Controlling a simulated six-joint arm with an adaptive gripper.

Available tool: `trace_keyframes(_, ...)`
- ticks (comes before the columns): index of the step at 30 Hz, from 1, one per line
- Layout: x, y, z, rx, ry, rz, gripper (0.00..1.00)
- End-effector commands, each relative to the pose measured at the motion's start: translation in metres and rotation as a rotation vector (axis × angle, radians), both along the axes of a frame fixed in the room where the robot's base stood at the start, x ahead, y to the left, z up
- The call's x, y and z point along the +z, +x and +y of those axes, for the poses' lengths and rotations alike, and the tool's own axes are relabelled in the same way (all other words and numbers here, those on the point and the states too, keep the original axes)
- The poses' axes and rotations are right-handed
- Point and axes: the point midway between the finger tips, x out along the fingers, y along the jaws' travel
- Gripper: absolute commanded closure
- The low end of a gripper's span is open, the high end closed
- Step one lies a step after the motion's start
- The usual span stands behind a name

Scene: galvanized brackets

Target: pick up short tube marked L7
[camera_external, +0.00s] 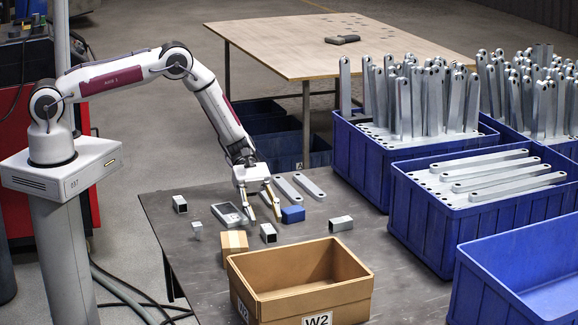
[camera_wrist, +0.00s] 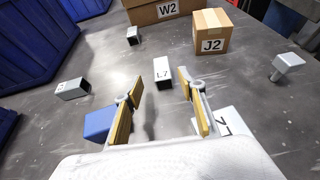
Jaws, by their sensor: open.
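The short tube marked L7 (camera_wrist: 163,73) is a small grey square tube with a dark open end, in the middle of the wrist view. It lies beyond my gripper (camera_wrist: 158,88), roughly in line with the gap between the fingers and apart from them. My gripper is open and empty, its yellow pads spread apart. In the external view my gripper (camera_external: 264,217) hangs low over the dark table. A grey square tube (camera_external: 268,232) lies just by the fingertips there; its marking cannot be read in that view.
A blue block (camera_wrist: 98,124) lies left of the fingers, and a flat grey part (camera_wrist: 235,120) at right. Carton J2 (camera_wrist: 212,30) and the open W2 box (camera_wrist: 166,10) stand beyond. Other tubes (camera_wrist: 72,89) (camera_wrist: 133,35) lie around. Blue crates (camera_external: 420,220) stand at right.

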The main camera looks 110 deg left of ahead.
Motion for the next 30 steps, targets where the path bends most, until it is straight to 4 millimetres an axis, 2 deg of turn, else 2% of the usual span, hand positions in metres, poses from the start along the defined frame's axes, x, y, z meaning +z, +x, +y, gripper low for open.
trace_keyframes(13,-0.001,0.003,-0.004,0.000,-0.001,0.000,0.60)
trace_keyframes(24,-0.013,0.022,-0.032,-0.001,0.000,0.001,0.60)
trace_keyframes(30,-0.018,0.029,-0.040,0.000,0.000,0.001,0.60)
